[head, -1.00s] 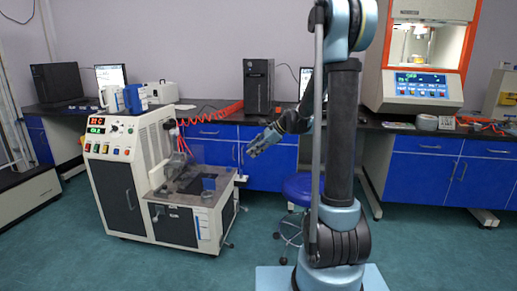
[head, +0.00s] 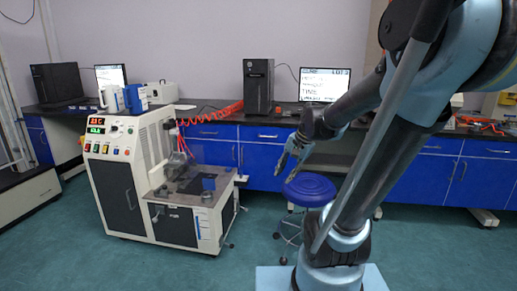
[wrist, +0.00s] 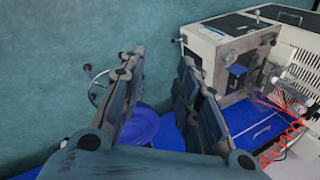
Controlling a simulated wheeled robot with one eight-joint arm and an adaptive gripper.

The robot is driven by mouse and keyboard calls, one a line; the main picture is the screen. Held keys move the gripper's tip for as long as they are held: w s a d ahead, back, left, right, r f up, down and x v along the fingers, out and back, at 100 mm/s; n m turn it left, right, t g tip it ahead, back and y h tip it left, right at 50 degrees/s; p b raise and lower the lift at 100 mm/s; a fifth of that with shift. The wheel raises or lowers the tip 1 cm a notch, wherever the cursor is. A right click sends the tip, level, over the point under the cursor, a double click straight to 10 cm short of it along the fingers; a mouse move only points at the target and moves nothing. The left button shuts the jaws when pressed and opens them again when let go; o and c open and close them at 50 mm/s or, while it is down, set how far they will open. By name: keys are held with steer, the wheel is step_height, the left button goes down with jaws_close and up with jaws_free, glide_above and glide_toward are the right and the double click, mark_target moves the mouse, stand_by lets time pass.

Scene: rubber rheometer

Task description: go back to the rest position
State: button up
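My gripper (head: 285,167) hangs in the air above and left of the blue stool in the head view, to the right of the rheometer machine and clear of it. In the wrist view my gripper (wrist: 160,65) has its two fingers spread apart, with nothing between them but floor behind. The white and dark rheometer (head: 125,180) stands at the left with its control panel lit. It also shows at the upper right of the wrist view (wrist: 215,50).
The blue stool (head: 309,188) stands beside my arm. A bench with blue cabinets (head: 262,165) runs along the wall, with a monitor (head: 324,85) and a dark computer case (head: 258,86) on it. The floor between the rheometer and the stool is open.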

steer(key=s+d+f+n+h, duration=0.2)
steer(key=s+d+f+n, duration=0.1)
steer(key=s, duration=0.4)
steer(key=s+d+f+n+h, duration=0.1)
steer(key=s+d+f+n, duration=0.3)
steer(key=s, duration=0.4)
steer(key=shift+d+f+h, duration=0.15)
steer(key=shift+d+h, duration=0.25)
steer(key=shift+d, duration=0.5)
steer(key=shift+w+f, duration=0.2)
steer(key=shift+w, duration=0.25)
steer(key=shift+a, duration=0.15)
